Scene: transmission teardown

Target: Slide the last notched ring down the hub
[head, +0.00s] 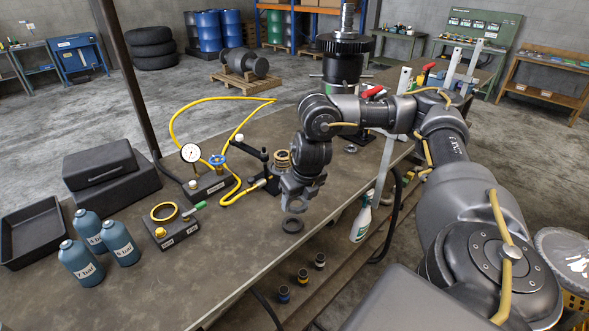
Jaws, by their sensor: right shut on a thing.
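My right gripper (297,203) points down over the bench, close in front of the hub area. It is shut on a small grey ring-like piece, probably a notched ring, mostly hidden by the fingers. A dark ring (292,225) shows just below the fingertips; I cannot tell whether it touches the held piece. A stack of brass-coloured and dark rings (282,158) stands behind the gripper, beside a black fixture; the gripper wrist partly covers it. The hub itself cannot be made out clearly. My left gripper is out of view.
A dial gauge (190,153) and yellow hose (176,118) lie left of the gripper.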

